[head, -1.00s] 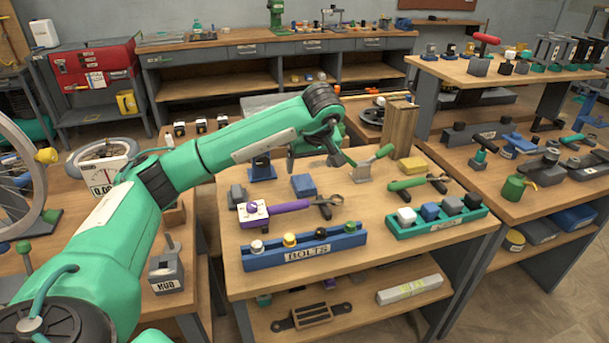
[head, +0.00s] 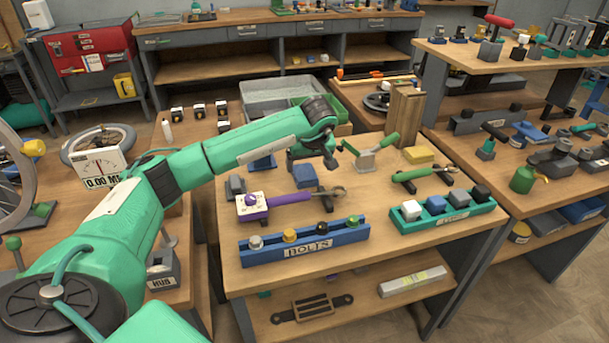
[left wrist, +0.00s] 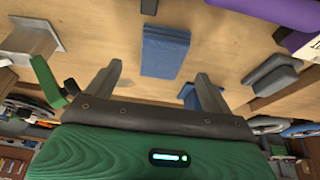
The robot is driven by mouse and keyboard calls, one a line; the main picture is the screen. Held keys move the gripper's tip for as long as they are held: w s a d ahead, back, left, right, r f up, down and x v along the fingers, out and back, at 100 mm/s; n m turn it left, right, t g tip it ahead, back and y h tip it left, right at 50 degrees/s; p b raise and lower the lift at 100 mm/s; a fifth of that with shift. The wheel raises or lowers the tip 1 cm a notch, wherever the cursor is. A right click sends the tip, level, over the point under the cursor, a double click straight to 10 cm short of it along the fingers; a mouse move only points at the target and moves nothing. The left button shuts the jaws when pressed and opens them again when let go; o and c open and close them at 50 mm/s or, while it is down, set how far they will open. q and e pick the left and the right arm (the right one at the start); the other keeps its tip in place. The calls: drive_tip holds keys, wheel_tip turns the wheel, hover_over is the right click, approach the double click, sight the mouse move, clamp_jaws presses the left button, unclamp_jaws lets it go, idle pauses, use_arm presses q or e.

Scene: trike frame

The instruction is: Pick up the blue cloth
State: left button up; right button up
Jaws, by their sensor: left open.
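The blue cloth (head: 305,176) is a small folded rectangle lying flat on the middle table, behind the purple-handled tool. It also shows in the left wrist view (left wrist: 165,52), ahead of and between the two fingers. My left gripper (head: 315,164) is open and empty, close above and behind the cloth in the head view. In the left wrist view its fingers (left wrist: 158,80) are spread apart, with bare wood on both sides of the cloth. I cannot tell the exact height gap. My right gripper is not in view.
The purple-handled tool (head: 275,200) rests just in front of the cloth. A blue bolts rack (head: 305,247) and a green rack (head: 442,213) stand along the front. A grey block (head: 236,187) is left; a green-handled trowel (head: 370,155) and wooden block (head: 404,115) are right.

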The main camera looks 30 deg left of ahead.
sight(305, 172)
use_arm(q)
drive_tip(key=x, duration=0.4)
drive_tip(key=shift+a, duration=0.25)
drive_tip(key=shift+w+a+f, duration=0.1)
drive_tip(key=shift+f, duration=0.2)
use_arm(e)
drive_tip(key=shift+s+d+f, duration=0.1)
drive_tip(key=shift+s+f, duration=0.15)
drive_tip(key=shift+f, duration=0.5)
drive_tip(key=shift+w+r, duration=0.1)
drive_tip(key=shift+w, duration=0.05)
use_arm(q)
drive_tip(key=shift+f, duration=0.2)
drive_tip(key=shift+c, duration=0.3)
drive_tip(key=c, duration=1)
